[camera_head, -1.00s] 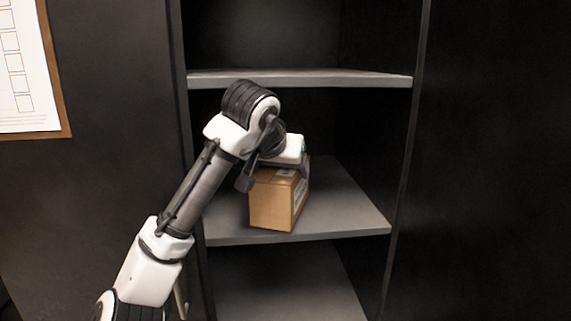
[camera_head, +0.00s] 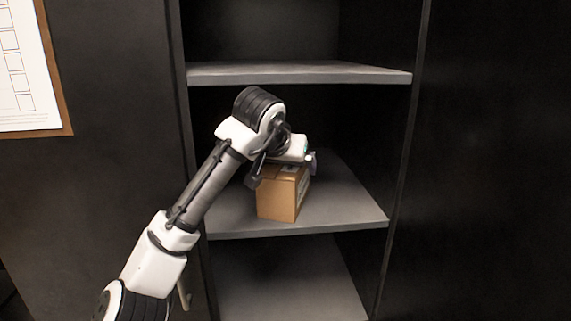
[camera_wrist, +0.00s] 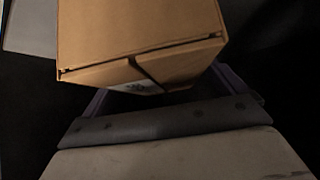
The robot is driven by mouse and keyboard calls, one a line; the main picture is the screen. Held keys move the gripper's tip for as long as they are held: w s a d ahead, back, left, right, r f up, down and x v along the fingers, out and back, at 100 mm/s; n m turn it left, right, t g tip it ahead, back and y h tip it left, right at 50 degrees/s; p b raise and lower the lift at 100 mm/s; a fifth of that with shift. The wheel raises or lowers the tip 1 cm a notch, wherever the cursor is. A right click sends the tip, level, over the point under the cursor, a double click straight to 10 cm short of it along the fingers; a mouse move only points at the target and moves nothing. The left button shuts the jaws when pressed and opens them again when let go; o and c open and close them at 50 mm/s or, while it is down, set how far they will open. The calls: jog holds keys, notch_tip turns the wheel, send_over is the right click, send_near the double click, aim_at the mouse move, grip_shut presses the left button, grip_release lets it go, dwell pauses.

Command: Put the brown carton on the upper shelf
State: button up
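The brown carton (camera_head: 281,198) stands upright on the middle shelf (camera_head: 348,202), a little back from its front edge. I cannot tell whether its base touches the shelf. My gripper (camera_head: 309,160) is at the carton's top, with the hand just above it and a finger showing past its right side. In the wrist view the carton (camera_wrist: 135,40) fills the top middle. My gripper (camera_wrist: 165,85) has its purple fingers spread apart there, but the carton hides their ends, so a grip cannot be made out. The upper shelf (camera_head: 300,74) is above the hand, its visible part bare.
Dark cabinet walls close in the shelves on the left and right. A lower shelf (camera_head: 290,280) looks empty. The middle shelf is free to the right of the carton. A clipboard with a paper sheet (camera_head: 22,70) hangs at the far left.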

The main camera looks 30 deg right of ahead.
jog(key=b+v, duration=0.3)
jog(key=v, duration=0.9)
jog(key=shift+r, duration=0.1)
